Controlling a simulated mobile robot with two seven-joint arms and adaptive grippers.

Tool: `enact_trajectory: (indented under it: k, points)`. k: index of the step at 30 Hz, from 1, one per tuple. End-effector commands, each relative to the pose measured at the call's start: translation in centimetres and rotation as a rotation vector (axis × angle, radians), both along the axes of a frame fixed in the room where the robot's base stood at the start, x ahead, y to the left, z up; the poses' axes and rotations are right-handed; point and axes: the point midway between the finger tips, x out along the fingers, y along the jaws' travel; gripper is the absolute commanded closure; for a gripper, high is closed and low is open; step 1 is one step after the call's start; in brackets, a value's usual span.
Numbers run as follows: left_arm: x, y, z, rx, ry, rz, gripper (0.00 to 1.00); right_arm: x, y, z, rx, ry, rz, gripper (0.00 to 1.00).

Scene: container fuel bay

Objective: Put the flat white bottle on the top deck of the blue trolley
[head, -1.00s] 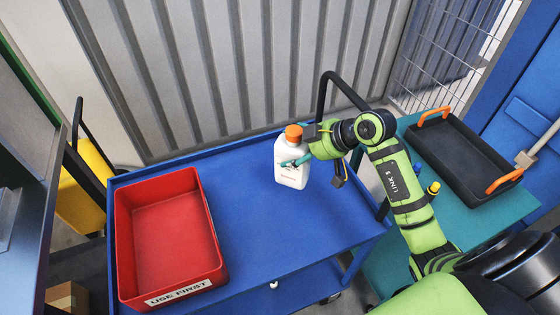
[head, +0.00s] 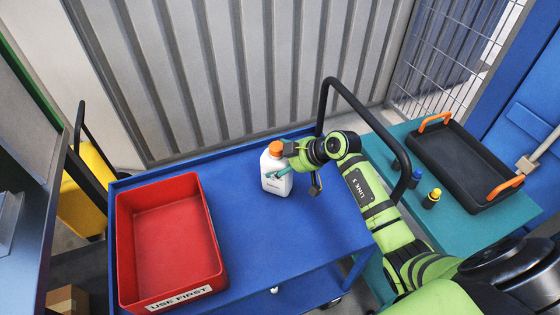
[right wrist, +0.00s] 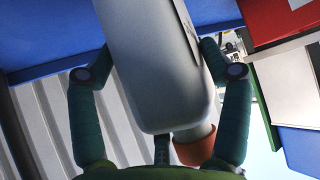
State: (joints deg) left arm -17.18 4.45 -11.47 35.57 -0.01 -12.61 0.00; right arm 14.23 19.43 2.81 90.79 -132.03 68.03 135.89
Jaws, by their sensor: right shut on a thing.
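The flat white bottle (head: 276,183) has an orange cap and stands upright over the blue trolley's top deck (head: 290,235), toward its back. I cannot tell whether its base touches the deck. My right gripper (head: 281,172) comes from the right and is shut on the bottle's body. In the right wrist view, the bottle (right wrist: 155,75) lies between the two fingers of the right gripper (right wrist: 160,72), its cap at the lower right. My left gripper is not in view.
A red bin (head: 170,240) labelled "USE FIRST" fills the deck's left part. A black handle (head: 375,115) rises at the trolley's right end. Right of it, a teal table (head: 475,220) bears a black tray (head: 465,165) and small bottles (head: 432,197). The deck's middle and front right are clear.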

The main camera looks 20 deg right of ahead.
Motion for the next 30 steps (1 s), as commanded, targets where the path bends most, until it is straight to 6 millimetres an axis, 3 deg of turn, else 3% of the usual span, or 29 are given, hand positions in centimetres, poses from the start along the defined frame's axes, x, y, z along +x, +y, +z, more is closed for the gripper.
enact_trajectory:
  k: [5, 6, 7, 20, 30]
  points:
    - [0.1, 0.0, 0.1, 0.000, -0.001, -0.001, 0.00, 0.1, 0.0, -0.1, 0.003, -0.003, -0.001, 0.81]
    - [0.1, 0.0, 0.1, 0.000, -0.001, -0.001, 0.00, 0.0, 0.0, -0.3, 0.000, 0.002, 0.000, 0.06]
    - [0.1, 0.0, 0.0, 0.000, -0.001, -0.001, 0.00, 0.0, 0.0, -0.3, 0.000, 0.002, 0.000, 0.00]
    - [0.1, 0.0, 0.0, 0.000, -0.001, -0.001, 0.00, 0.0, 0.0, 0.1, 0.000, -0.002, 0.000, 0.00]
    - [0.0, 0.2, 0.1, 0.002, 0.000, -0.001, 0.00, -3.8, -2.7, 4.3, -0.006, -0.002, 0.001, 0.00]
